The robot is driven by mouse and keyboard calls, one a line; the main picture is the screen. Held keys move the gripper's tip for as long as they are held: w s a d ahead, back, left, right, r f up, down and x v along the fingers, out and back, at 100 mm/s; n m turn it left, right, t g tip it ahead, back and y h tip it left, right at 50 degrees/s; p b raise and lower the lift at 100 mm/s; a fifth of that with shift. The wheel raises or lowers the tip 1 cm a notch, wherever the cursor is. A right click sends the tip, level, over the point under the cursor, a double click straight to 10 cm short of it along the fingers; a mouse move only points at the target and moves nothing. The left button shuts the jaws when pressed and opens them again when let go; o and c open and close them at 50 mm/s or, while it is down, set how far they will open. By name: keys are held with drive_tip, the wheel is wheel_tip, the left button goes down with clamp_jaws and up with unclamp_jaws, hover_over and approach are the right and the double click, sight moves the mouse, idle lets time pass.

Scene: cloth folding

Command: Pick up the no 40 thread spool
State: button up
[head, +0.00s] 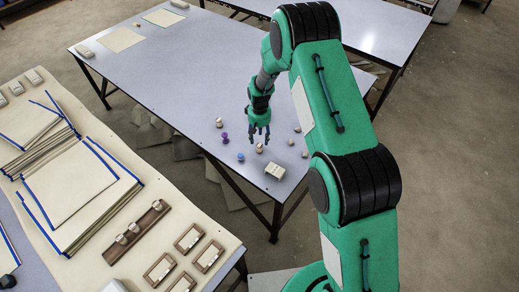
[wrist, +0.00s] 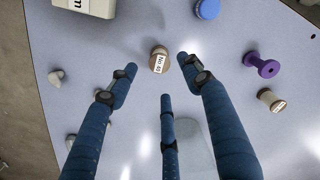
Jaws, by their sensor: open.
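The no 40 thread spool (wrist: 159,60) is a small tan spool with a white label reading "No 40". In the wrist view it sits at the top centre, just ahead of and between my fingertips. My gripper (wrist: 155,75) has three blue fingers, spread open and empty, and none visibly touches the spool. In the head view my gripper (head: 259,134) points down over the near end of the grey table, right above a small tan spool (head: 259,148). The label there is too small to read.
A purple spool (wrist: 262,65), another labelled tan spool (wrist: 271,100) and a blue round item (wrist: 207,8) lie nearby. A cream block (head: 275,171) sits near the table's front edge. Small pale pieces (wrist: 56,78) lie at the left. The left table (head: 155,245) holds blue-edged cloth stacks.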

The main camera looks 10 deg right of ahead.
sight(259, 145)
drive_tip(key=shift+f, duration=0.55)
drive_tip(key=shift+f, duration=0.15)
drive_tip(key=shift+s+f, duration=0.15)
drive_tip(key=shift+f, duration=2.35)
drive_tip(key=shift+c, duration=0.5)
drive_tip(key=c, duration=1)
